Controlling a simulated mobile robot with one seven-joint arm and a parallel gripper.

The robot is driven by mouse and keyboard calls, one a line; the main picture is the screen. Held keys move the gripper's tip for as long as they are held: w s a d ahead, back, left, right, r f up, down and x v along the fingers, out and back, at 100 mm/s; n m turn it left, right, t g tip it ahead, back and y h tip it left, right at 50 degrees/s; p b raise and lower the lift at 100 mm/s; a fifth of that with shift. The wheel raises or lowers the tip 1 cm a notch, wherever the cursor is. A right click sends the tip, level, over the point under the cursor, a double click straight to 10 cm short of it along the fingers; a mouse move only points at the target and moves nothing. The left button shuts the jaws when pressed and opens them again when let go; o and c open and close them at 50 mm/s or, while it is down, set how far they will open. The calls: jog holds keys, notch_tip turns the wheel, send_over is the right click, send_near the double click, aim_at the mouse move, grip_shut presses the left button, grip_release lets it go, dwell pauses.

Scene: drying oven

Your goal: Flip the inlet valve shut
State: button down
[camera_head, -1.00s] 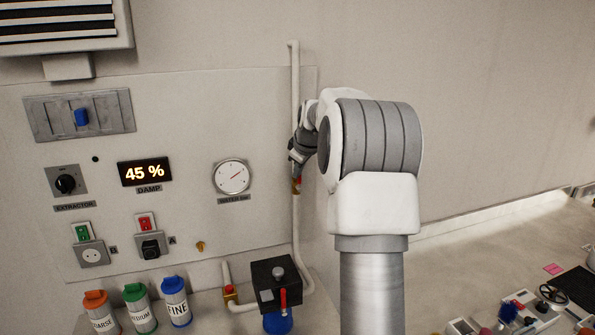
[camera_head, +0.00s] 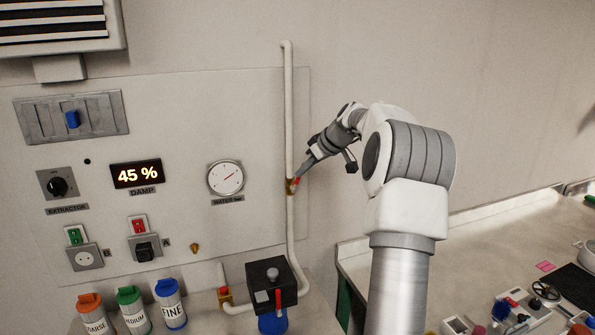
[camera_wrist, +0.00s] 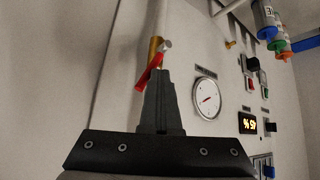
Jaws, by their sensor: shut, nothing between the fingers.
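The inlet valve is a brass body (camera_head: 290,186) on the vertical white pipe, with a small red lever (camera_head: 297,181) beside it. In the wrist view the red lever (camera_wrist: 149,73) slants across the brass body (camera_wrist: 155,48), just beyond my fingertips. My gripper (camera_head: 302,178) is shut and empty, its tips at the valve from the right. In the wrist view the closed fingers (camera_wrist: 160,74) overlap the lever's lower part. I cannot tell whether they touch it.
The vertical pipe (camera_head: 289,110) runs along the panel's right side. A water gauge (camera_head: 226,178) is left of it. Below stand a black box (camera_head: 271,283) with a red lever, and several labelled bottles (camera_head: 168,303).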

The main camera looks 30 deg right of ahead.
jog(key=s+d+f+m+t+y+b, duration=0.1)
jog(key=d+f+m+t+y+b, duration=0.2)
jog(key=y, duration=0.4)
jog(key=shift+d+f+m+t+y+b, duration=0.3)
jog(key=shift+d+f+m+t+b, duration=0.15)
jog(key=shift+d+f, duration=0.3)
jog(key=shift+s+d+r, duration=0.1)
jog(key=shift+s+r, duration=0.05)
